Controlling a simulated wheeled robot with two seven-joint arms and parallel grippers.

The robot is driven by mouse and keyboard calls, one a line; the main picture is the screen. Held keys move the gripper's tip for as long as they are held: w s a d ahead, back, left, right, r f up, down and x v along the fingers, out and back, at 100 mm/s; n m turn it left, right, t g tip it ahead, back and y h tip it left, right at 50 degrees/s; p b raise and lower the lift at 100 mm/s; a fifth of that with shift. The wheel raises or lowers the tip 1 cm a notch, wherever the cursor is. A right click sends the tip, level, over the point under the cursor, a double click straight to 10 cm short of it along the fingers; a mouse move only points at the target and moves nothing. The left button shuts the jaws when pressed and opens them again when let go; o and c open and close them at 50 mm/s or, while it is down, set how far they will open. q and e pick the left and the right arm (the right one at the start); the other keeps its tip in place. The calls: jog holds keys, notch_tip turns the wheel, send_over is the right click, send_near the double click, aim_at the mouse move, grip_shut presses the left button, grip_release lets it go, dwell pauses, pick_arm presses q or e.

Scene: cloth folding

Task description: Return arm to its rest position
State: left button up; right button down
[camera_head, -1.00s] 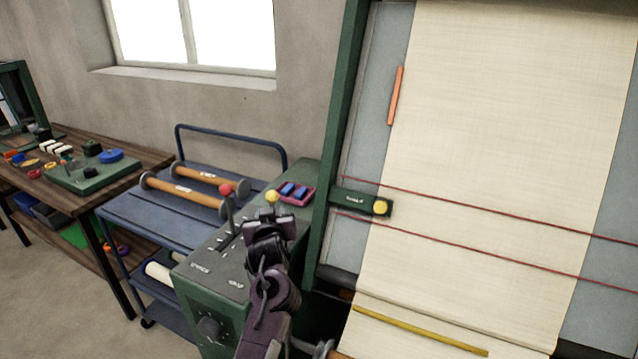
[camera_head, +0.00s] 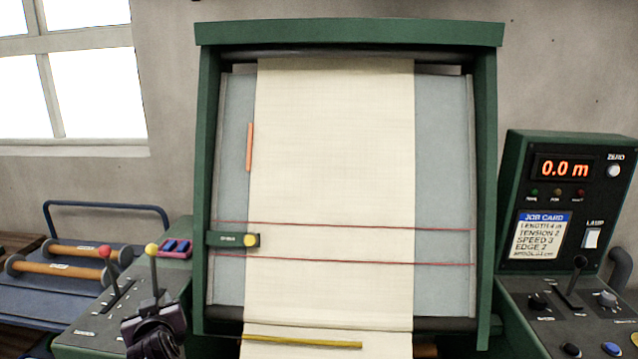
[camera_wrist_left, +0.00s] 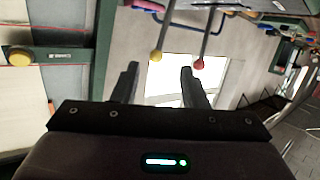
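My left gripper (camera_head: 154,314) is low at the left in the head view, just in front of the lever panel. In the left wrist view the gripper (camera_wrist_left: 160,67) has its two fingers apart with nothing held between them. The yellow-knobbed lever (camera_head: 152,250) stands behind it; its knob (camera_wrist_left: 155,56) shows between the fingertips, and I cannot tell whether it touches. The red-knobbed lever (camera_head: 105,252) is to the left; its knob (camera_wrist_left: 198,63) shows beside the other finger. My right gripper is not in view.
A green-framed machine (camera_head: 487,190) holds a cream cloth (camera_head: 335,150) with red cords across it. A yellow strip (camera_head: 300,342) lies over the cloth's lower part. A control console (camera_head: 515,190) reading 0.0 m stands right. A blue cart (camera_head: 40,300) with rollers is left.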

pick_arm(q)
jog(key=s+d+f+m+g+h, duration=0.3)
jog(key=s+d+f, duration=0.2)
jog(key=s, duration=0.3)
jog(key=s+d+f+m+g+h, duration=0.2)
jog(key=s+d+f+m+h, duration=0.1)
jog(key=s+d+f, duration=0.4)
jog(key=s+d+m+g+h, duration=0.1)
jog(key=s+d+g, duration=0.15)
jog(key=s, duration=0.65)
jog(key=s+d+m+g, duration=0.1)
jog(key=s+g, duration=0.2)
jog(key=s, duration=0.5)
notch_tip(320, 180, down, 31)
jog(key=s+g, duration=0.1)
jog(key=s, duration=0.1)
jog(key=s+a+f, duration=0.2)
jog(key=s+f, duration=0.7)
jog(key=s, duration=0.1)
jog(key=s+a+f+g, duration=0.1)
jog(key=s+f, duration=0.8)
jog(key=shift+s+a+f+m+b, duration=0.35)
jog(key=shift+s+f+m+b, duration=0.05)
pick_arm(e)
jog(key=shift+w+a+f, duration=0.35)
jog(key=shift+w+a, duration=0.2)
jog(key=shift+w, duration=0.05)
